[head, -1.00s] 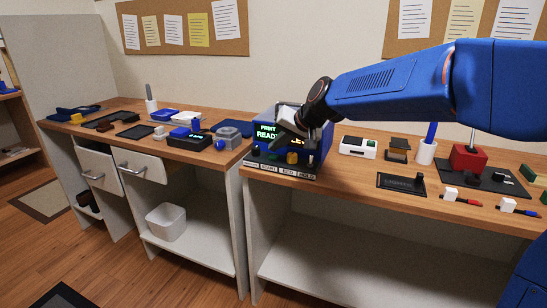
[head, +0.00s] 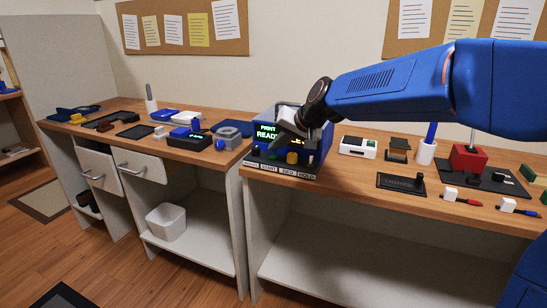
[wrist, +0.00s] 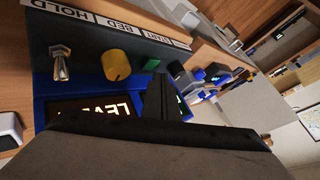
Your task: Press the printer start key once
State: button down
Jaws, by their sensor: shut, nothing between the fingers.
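The printer (head: 322,147) is a blue box on the right-hand bench, with a green screen (head: 266,131) reading PRINT READY and an orange display (wrist: 95,108). Its sloped front carries a row of controls above white labels. The green start key (wrist: 152,64) sits by the START label, between the yellow knob (wrist: 117,65) and a dark round control (wrist: 175,68). A metal toggle (wrist: 61,62) is by HOLD. My gripper (head: 272,146) is shut and empty, in front of the screen. In the wrist view its tip (wrist: 158,80) appears just beside the green key; I cannot tell whether they touch.
On the left bench, a grey device (head: 230,130) with a blue knob stands near the printer. A white and black box (head: 357,147) and a cup (head: 426,152) with a blue item stand right of the printer. The bench front right of the printer has some clear wood.

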aim_at(276, 157)
jog(key=shift+f, duration=0.15)
jog(key=shift+f, duration=0.25)
jog(key=shift+f, duration=0.4)
dwell(0.8)
jog(key=shift+r, duration=0.85)
jog(key=shift+r, duration=0.1)
jog(key=shift+r, duration=2.4)
